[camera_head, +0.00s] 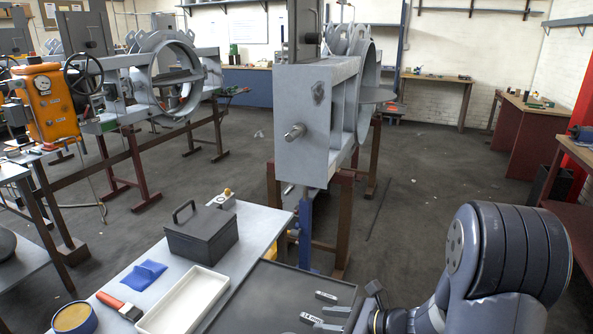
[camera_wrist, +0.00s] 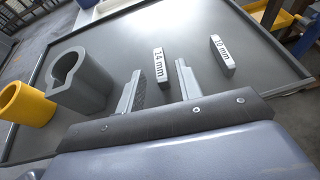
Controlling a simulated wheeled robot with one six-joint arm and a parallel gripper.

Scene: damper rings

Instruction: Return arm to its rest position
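My gripper (camera_wrist: 158,68) is open over a dark grey tray (camera_wrist: 215,25), its two flat fingers apart with nothing held between them. A small block marked 14 mm (camera_wrist: 160,66) shows in the gap between the fingertips, seemingly lying on the tray beyond them. A block marked 10 mm (camera_wrist: 222,56) lies to the right. In the head view my arm reaches in from the lower right, with the gripper (camera_head: 333,319) low over the tray (camera_head: 262,292); the 10 mm block (camera_head: 326,296) and the 14 mm block (camera_head: 310,319) are close by.
A grey slotted cylinder (camera_wrist: 80,82) and a yellow cylinder (camera_wrist: 25,103) stand left of the fingers. The bench also holds a dark lidded box (camera_head: 201,236), a white tray (camera_head: 183,303), a blue cloth (camera_head: 139,276) and a red-handled brush (camera_head: 120,306). A grey damper housing (camera_head: 310,110) stands behind.

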